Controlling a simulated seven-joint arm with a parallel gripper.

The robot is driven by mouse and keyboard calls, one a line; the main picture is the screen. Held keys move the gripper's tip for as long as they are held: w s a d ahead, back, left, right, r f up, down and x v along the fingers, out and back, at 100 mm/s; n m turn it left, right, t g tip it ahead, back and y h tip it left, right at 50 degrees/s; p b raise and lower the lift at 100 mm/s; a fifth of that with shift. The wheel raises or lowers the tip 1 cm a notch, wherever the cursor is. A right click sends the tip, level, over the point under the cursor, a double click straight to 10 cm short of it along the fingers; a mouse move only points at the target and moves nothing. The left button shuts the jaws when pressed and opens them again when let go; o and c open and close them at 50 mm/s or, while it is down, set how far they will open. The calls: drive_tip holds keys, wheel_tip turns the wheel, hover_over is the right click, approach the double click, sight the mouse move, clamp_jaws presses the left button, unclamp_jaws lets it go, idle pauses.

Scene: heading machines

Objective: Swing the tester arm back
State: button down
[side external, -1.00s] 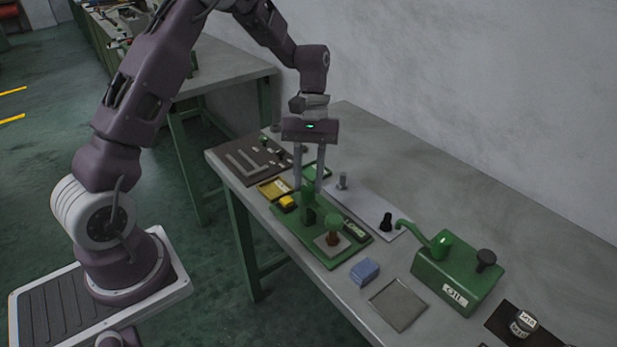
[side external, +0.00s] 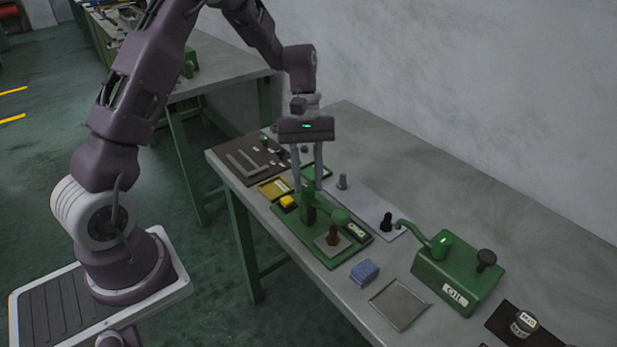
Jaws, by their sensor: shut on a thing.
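The tester is a green base plate (side external: 285,233) on the bench with a green upright post. Its green tester arm (side external: 340,216) reaches right from the post, and its rounded end is above a brown, upright piece (side external: 333,236) on a small grey pad. Whether the two touch is unclear. My gripper (side external: 308,187) points down at the top of the post, with a finger on each side. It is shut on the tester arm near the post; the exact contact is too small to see.
A yellow tray (side external: 273,188) and a dark board (side external: 238,163) lie left of the tester. A grey plate (side external: 365,208) with a black peg is behind it. A blue block (side external: 364,271), an empty grey tray (side external: 399,305) and a green oil can (side external: 458,272) stand to the right.

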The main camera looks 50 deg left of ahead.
drive_tip(key=n+t, duration=0.1)
drive_tip(key=n, duration=0.2)
drive_tip(key=shift+s+n+h, duration=0.1)
drive_tip(key=shift+n+h, duration=0.2)
drive_tip(key=shift+n, duration=0.1)
drive_tip(key=n+t, duration=0.1)
drive_tip(key=n, duration=0.1)
drive_tip(key=n+t, duration=0.1)
drive_tip(key=n, duration=0.1)
drive_tip(key=shift+s+n, duration=0.2)
drive_tip(key=shift+n, duration=0.1)
drive_tip(key=n+t, duration=0.1)
drive_tip(key=n, duration=0.2)
drive_tip(key=shift+s, duration=0.1)
drive_tip(key=shift+d+n+t+y, duration=0.1)
drive_tip(key=shift+n+t+y, duration=0.55)
drive_tip(key=shift+n, duration=1.25)
drive_tip(key=c, duration=1.1)
unclamp_jaws()
drive_tip(key=shift+s, duration=0.1)
drive_tip(key=shift+r, duration=0.1)
